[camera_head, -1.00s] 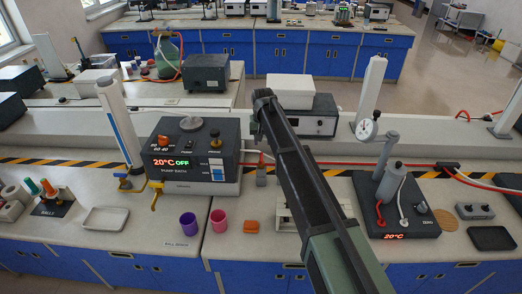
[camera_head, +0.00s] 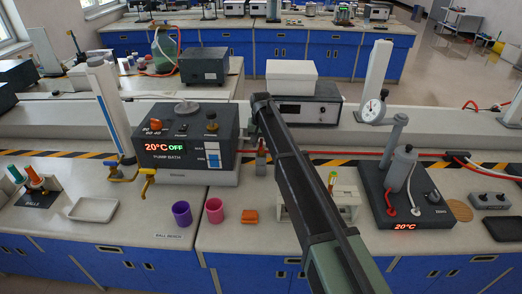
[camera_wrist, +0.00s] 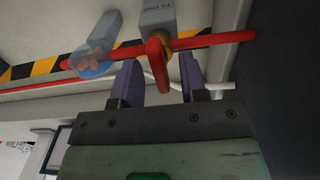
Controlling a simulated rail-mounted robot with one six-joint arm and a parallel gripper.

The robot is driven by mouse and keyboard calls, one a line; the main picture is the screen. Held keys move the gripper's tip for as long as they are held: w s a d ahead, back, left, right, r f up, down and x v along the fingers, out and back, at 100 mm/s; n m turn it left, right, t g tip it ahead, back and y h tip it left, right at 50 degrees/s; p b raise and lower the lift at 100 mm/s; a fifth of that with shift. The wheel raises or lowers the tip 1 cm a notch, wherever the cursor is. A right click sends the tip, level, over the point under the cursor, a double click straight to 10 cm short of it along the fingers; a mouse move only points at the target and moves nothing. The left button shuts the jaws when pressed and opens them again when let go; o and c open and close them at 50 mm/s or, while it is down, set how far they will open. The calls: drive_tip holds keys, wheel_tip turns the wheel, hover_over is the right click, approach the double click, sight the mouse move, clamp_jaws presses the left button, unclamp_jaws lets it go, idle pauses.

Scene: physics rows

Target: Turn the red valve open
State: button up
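The red valve lever (camera_wrist: 158,75) shows in the wrist view. It sits on a red hose (camera_wrist: 220,40), just below a grey block marked FLOW (camera_wrist: 158,15), and points across the hose. My gripper (camera_wrist: 160,75) is open, with one purple finger on each side of the lever in the picture. I see no clear contact, and I cannot tell whether the fingertips reach down to its depth. In the head view my arm hides the gripper, and the valve cannot be made out surely.
A pump bath (camera_head: 185,152) reading 20°C OFF stands left of my arm. A heater unit (camera_head: 405,195) stands to the right. Purple (camera_head: 181,213) and pink (camera_head: 214,210) cups stand near the front.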

drive_tip(key=shift+r, duration=0.1)
clamp_jaws()
